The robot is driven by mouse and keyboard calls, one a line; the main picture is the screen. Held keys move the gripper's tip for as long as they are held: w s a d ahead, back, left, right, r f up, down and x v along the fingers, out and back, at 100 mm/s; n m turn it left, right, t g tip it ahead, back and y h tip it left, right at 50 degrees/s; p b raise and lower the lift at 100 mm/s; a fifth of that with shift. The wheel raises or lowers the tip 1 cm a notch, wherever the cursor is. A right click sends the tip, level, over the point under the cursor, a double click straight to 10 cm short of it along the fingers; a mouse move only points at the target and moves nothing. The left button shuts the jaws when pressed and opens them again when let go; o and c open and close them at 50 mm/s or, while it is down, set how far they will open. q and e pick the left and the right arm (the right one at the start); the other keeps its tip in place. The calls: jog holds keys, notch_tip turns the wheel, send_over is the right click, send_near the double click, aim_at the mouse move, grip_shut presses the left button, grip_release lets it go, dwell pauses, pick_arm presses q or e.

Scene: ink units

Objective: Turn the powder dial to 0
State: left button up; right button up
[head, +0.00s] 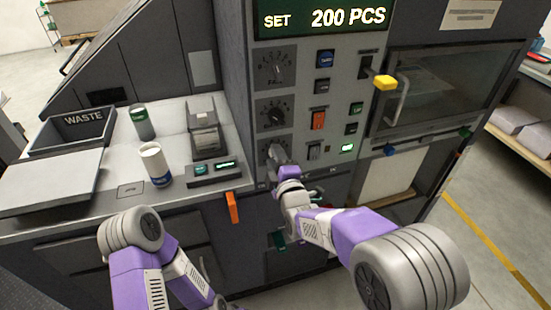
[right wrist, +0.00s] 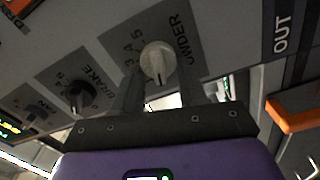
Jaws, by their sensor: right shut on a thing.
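The powder dial is a pale knob (right wrist: 157,62) on a dark plate with numbers in the right wrist view; its label is partly covered. In the head view its plate (head: 265,150) is the lowest of three dials, mostly hidden by my gripper. My right gripper (head: 279,156) is at this dial. In the right wrist view its two fingers (right wrist: 160,68) stand on either side of the knob, shut on it. The knob's exact setting is hard to read. My left arm shows at lower left in the head view, but its gripper is not visible.
The black brake dial (right wrist: 75,95) sits beside the powder dial; another dial (head: 273,68) is at the top. Switches (head: 318,120) stand to their right. A display (head: 320,19) reads SET 200 PCS.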

jog(key=o, duration=1.1)
jog(key=shift+c, duration=0.2)
jog(key=p+v, duration=0.1)
jog(key=v, duration=0.6)
jog(key=shift+s, duration=0.3)
jog(key=shift+d, duration=0.1)
